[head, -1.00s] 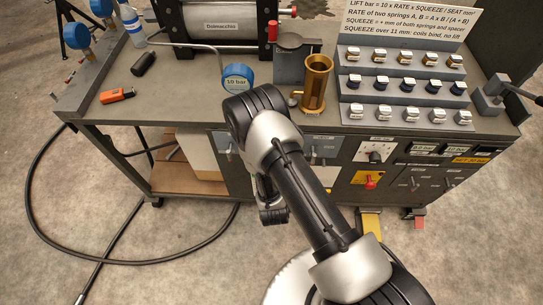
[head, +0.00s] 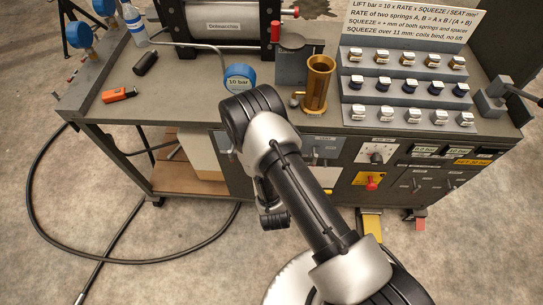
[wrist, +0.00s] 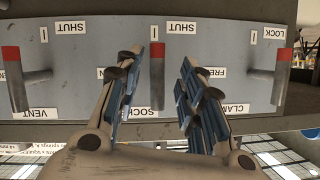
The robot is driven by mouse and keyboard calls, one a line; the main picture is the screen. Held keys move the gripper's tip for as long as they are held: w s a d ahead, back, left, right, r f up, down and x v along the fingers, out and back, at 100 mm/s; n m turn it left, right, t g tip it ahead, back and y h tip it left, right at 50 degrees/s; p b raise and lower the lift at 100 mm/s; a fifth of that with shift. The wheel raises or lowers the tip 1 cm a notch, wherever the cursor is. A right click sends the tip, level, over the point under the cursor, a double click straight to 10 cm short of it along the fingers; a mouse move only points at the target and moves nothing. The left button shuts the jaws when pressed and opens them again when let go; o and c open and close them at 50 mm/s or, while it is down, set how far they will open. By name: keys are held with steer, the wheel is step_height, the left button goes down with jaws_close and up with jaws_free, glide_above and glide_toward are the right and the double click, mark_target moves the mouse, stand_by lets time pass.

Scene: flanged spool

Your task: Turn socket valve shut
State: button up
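In the wrist view, which is upside down, the socket valve's handle (wrist: 156,85) is a grey bar with a red end, above the partly covered "SOCK…" label. My gripper (wrist: 172,58) is open, its two fingers spread at the panel. The handle shows between them, close beside or overlapped by the left finger; I cannot tell whether they touch. The right finger stands apart from it across a gap. The left finger hides the handle's pivot. A "SHUT" label (wrist: 181,27) is right of the handle's red end. In the head view my arm hides the gripper and this valve.
The vent handle (wrist: 15,90) is to the left in the wrist view, and the clamp handle (wrist: 280,85) to the right. In the head view, the bench (head: 190,110) carries a blue gauge (head: 240,77), a brass sleeve (head: 318,88) and a stepped rack (head: 390,90). A black hose loops on the floor.

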steer(key=v, duration=1)
steer(key=shift+s, duration=0.2)
steer(key=shift+w+r, duration=0.1)
steer(key=shift+r, duration=0.1)
steer(key=w+a+r+m+g, duration=0.1)
steer(key=w+r+m+g, duration=0.1)
steer(key=w+r, duration=0.3)
step_height(320, 180, up, 16)
steer(key=d+n+g+y, duration=0.1)
steer(key=d+g, duration=0.1)
steer(key=g, duration=0.2)
steer(key=s+d+r+n+g+h, duration=0.1)
steer(key=s+d+r, duration=0.5)
steer(key=s, duration=0.4)
steer(key=s+d+r+n+g, duration=0.2)
steer(key=s+d+r, duration=0.5)
steer(key=s, duration=0.3)
steer(key=shift+s+d+r+h, duration=0.25)
steer(key=shift+s+r+h, duration=0.15)
steer(key=shift+r, duration=0.3)
steer(key=shift+c, duration=0.5)
